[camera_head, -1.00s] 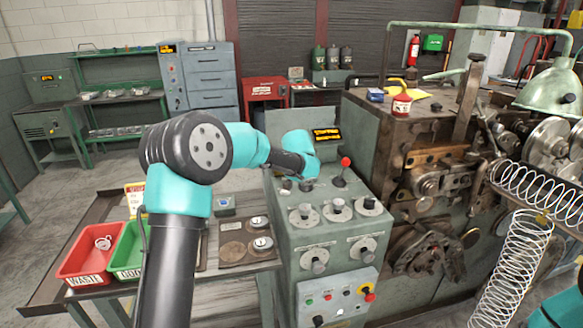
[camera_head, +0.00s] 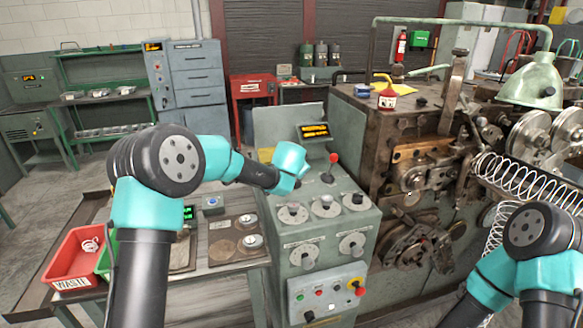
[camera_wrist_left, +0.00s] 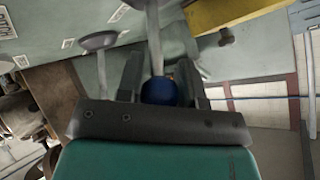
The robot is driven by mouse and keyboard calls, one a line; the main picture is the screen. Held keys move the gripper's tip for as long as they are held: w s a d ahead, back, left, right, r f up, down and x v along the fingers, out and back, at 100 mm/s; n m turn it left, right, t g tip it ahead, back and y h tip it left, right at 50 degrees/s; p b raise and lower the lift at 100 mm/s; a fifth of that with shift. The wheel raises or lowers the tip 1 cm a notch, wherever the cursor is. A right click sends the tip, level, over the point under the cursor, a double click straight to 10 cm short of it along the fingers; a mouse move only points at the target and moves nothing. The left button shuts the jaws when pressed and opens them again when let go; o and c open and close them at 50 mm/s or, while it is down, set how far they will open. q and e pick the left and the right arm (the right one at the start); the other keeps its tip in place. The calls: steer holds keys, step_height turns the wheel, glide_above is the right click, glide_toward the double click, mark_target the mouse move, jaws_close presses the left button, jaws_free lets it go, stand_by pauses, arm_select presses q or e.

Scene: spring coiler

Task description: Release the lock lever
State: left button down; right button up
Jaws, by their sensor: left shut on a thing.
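In the left wrist view, a metal lever with a blue ball knob (camera_wrist_left: 159,92) stands between the two dark fingers of my left gripper (camera_wrist_left: 160,78). The gripper is shut on it just at the knob. In the head view my left wrist is over the top of the green control console (camera_head: 345,215); it hides the gripper and the blue knob. A lever with a red ball knob (camera_head: 333,158) stands upright on the console, just right of my wrist. My right arm shows at the lower right, but its gripper is out of view.
A red bin (camera_head: 75,258) and a green bin stand on the bench at left, the green one mostly behind my left arm. The large coiler machine (camera_head: 410,165) is right of the console. A coiled spring (camera_head: 525,180) extends from it near my right arm.

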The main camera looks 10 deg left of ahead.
arm_select(q)
steer(key=shift+f, duration=0.1)
steer(key=c, duration=0.8)
jaws_free()
steer(key=v, duration=1.7)
steer(key=shift+s+d+r, duration=0.15)
steer(key=shift+r, duration=0.1)
